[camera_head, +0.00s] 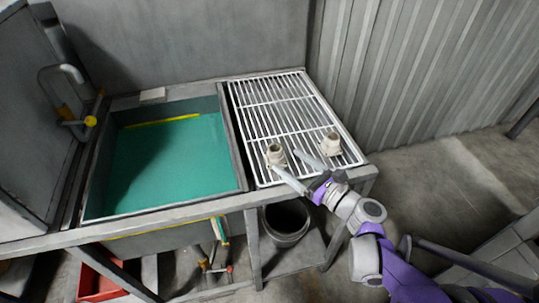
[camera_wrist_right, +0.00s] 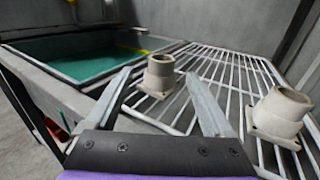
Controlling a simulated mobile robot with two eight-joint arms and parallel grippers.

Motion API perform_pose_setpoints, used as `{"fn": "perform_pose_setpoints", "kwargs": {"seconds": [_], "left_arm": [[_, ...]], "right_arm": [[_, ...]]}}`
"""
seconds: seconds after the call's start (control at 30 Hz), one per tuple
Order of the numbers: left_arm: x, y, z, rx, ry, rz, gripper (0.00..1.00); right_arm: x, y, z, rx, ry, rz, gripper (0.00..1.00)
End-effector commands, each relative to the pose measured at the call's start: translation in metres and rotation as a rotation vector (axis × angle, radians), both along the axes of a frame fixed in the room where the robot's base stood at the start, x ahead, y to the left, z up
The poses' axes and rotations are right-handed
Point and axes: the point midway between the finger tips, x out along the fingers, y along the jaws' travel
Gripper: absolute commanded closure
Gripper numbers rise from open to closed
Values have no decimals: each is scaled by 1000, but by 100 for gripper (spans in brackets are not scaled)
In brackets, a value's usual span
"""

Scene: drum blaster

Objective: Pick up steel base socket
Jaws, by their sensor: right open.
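Two beige metal sockets with square flanged bases stand upright on a white wire rack (camera_head: 268,88). The left socket (camera_head: 275,153) is near the rack's front edge; the right socket (camera_head: 331,144) is to its right. In the right wrist view the left socket (camera_wrist_right: 158,74) shows beyond and between my fingertips, and the right socket (camera_wrist_right: 281,115) is outside the right finger. My right gripper (camera_head: 286,162) is open and empty, its fingers reaching over the front of the rack toward the left socket. Contact cannot be told. My left gripper is not in view.
A sink basin (camera_head: 165,165) with a teal bottom and a raised rim lies left of the rack. A faucet (camera_head: 65,85) stands at the far left. A grey bucket (camera_head: 286,222) is under the table. A corrugated wall (camera_head: 420,70) rises behind at right.

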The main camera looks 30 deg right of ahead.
Motion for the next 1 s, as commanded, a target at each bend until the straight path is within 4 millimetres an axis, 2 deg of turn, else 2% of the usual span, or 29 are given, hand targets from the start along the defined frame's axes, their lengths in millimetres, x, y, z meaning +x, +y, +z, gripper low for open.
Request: {"fn": "perform_pose_setpoints", "kwargs": {"seconds": [0.2,0.47,0.73,0.83,1.0], "left_arm": [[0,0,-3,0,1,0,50],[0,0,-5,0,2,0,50],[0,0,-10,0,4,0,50],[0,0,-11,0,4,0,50],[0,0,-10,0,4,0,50]], "right_arm": [[34,10,0,2,0,5,14],[51,14,0,0,0,3,14],[89,22,-1,0,0,5,14],[96,23,-1,-1,1,3,14],[96,23,0,-2,0,2,14]]}}
